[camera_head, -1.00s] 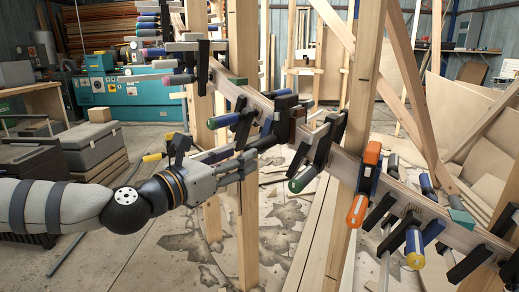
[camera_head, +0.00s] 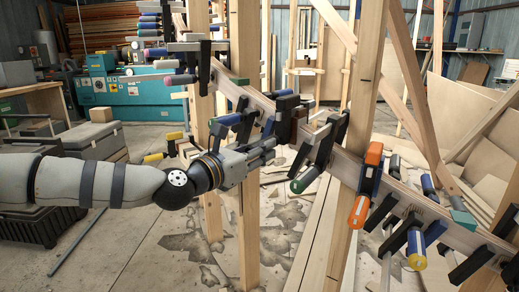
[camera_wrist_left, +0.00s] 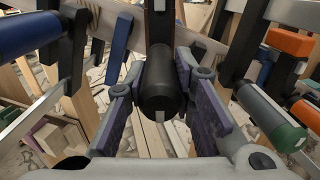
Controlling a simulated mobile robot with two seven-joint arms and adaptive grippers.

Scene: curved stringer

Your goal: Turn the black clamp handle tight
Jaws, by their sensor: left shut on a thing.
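The black clamp handle (camera_wrist_left: 160,85) shows in the middle of the left wrist view, its round end facing the camera. My left gripper (camera_wrist_left: 162,105) is shut on it, with one dark finger pad on each side. In the head view, my left gripper (camera_head: 266,150) reaches in from the left to the curved wooden stringer (camera_head: 345,165). There the gripper's fingers largely hide the handle. My right gripper is not in view.
Close to the right of my gripper is a clamp with a green-ended handle (camera_head: 304,180). A blue-handled clamp (camera_head: 224,121) is close on the left. An orange clamp (camera_head: 358,210) sits farther right. Upright wooden posts (camera_head: 243,215) stand around the stringer.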

